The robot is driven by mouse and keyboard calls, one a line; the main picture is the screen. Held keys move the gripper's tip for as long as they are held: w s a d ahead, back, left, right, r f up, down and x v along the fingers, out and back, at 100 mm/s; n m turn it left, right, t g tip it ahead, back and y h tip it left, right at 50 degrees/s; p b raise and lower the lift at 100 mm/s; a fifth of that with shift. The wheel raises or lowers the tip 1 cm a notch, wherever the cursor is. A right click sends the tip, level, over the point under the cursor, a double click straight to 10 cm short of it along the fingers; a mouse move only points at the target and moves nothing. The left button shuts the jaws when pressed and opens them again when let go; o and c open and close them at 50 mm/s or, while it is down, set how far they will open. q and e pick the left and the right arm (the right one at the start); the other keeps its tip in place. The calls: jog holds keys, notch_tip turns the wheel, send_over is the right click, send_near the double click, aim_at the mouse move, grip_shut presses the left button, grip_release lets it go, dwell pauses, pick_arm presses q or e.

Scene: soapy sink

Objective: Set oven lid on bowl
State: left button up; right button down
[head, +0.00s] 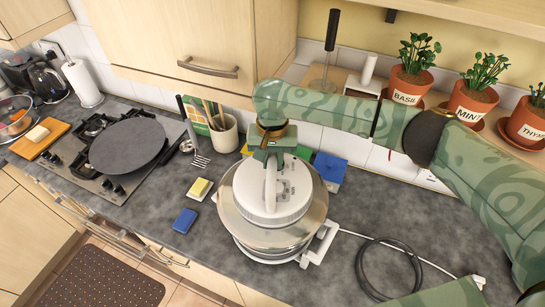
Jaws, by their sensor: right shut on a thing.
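The oven lid (285,206) is a round white housing with a wide shiny metal rim, in the middle of the head view. My right gripper (269,157) comes from above and is shut on the lid's handle at its far side. The oven bowl (268,256) is directly below the lid, with its near lower edge showing. The lid hides most of the bowl and looks roughly centred over it. I cannot tell whether the rim touches the bowl. A white stand handle (321,243) sticks out at the right. My left gripper is not in view.
A blue sponge (185,220) and a yellow sponge (199,189) lie left of the bowl. A utensil pot (224,136) stands behind. A dark cable (388,266) coils on the right. Several herb pots, including basil (409,88), stand behind my right arm. The hob (90,150) is at left.

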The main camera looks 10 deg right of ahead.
jog(key=shift+f, duration=0.95)
jog(key=c, duration=1.2)
grip_release()
jog(key=shift+o, duration=0.2)
jog(key=shift+s+f, duration=0.1)
jog(key=shift+s, duration=0.05)
notch_tip(320, 180, up, 16)
jog(key=shift+r, duration=0.25)
jog(key=shift+a+f, duration=0.1)
